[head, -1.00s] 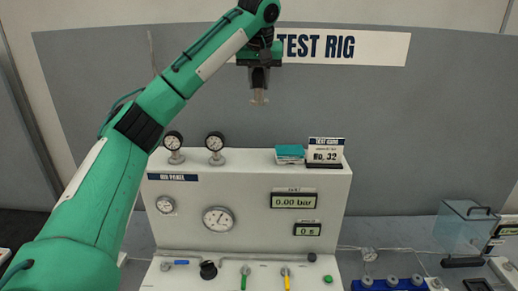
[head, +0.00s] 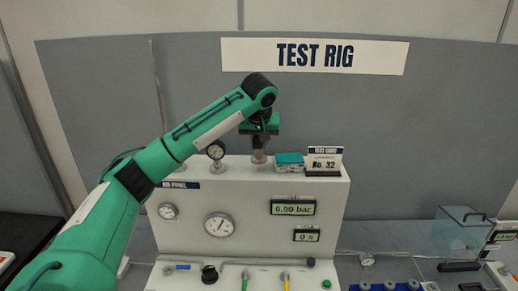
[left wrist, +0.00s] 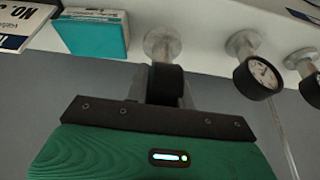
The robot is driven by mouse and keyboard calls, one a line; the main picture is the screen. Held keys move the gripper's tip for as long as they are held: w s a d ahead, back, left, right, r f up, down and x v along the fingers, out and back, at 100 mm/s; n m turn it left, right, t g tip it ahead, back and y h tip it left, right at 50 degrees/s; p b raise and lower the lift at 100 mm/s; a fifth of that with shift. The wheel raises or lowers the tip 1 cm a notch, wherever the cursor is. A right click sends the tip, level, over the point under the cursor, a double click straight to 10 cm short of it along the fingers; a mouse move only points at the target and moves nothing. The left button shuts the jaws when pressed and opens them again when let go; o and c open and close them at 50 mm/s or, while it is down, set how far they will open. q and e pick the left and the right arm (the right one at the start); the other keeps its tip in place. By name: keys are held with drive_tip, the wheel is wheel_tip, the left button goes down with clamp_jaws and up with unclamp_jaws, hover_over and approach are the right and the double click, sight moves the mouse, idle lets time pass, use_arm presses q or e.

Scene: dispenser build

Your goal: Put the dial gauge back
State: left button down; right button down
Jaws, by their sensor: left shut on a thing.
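My left gripper (head: 259,146) is above the top of the white test panel (head: 260,180), right of a standing dial gauge (head: 216,150). It is shut on a dial gauge (left wrist: 165,82), seen in the left wrist view as a dark round body between the fingers. The pale metal stem and foot of the held gauge (head: 259,157) point down at the panel top, upright, in line with the other gauges. The foot looks on or very close to the surface; exact contact cannot be told. The held gauge's face is hidden. My right gripper is not in view.
A teal-topped box (head: 290,160) and a No. 32 card (head: 325,160) stand close right of the gripper. A third gauge (left wrist: 312,88), beyond the second, is mostly behind my arm in the head view. A clear box (head: 459,232) stands at the right.

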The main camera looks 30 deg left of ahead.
sight(259, 158)
use_arm(q)
wheel_tip(259, 158, down, 2)
drive_tip(key=shift+f+p, duration=0.2)
drive_tip(key=shift+p, duration=0.35)
drive_tip(key=shift+f, duration=0.5)
drive_tip(key=c, duration=1.2)
unclamp_jaws()
